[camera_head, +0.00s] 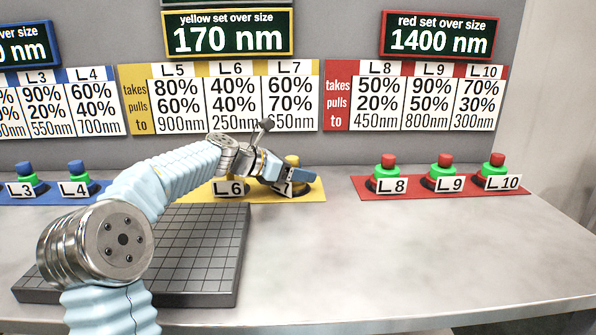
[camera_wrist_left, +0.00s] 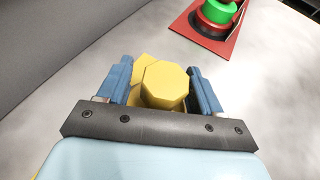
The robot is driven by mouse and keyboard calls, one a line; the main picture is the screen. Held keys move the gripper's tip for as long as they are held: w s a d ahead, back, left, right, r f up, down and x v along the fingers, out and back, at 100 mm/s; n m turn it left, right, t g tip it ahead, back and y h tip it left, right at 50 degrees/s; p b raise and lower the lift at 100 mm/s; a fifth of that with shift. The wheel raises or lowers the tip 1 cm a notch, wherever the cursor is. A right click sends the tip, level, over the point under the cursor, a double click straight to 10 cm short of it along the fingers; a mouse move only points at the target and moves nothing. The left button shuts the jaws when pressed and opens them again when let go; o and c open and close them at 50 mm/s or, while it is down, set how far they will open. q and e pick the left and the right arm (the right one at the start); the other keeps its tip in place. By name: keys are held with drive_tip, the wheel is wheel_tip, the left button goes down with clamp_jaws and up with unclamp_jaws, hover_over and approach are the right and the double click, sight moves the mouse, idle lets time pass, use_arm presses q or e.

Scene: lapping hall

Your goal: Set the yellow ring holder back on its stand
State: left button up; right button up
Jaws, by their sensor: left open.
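A yellow ring holder (camera_head: 292,160) shows its knob at the L7 place on the yellow mat (camera_head: 312,191). My left gripper (camera_head: 293,173) is at this place and partly covers it and its label. In the left wrist view the yellow eight-sided knob (camera_wrist_left: 165,84) sits between the two blue fingers of my left gripper (camera_wrist_left: 163,88). The jaws are open, one finger on each side of the knob. Whether a finger touches it I cannot tell. What is below the knob is hidden. The L6 label (camera_head: 229,188) stands left of it, and my arm hides the places there.
A dark gridded plate (camera_head: 205,250) lies on the grey table before the yellow mat. The red mat (camera_head: 440,195) on the right bears holders with green rings. Blue-topped holders (camera_head: 77,166) stand at the left. The table at front right is clear.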

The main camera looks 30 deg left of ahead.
use_arm(q)
drive_tip(key=v, duration=1.2)
drive_tip(key=shift+r, duration=0.2)
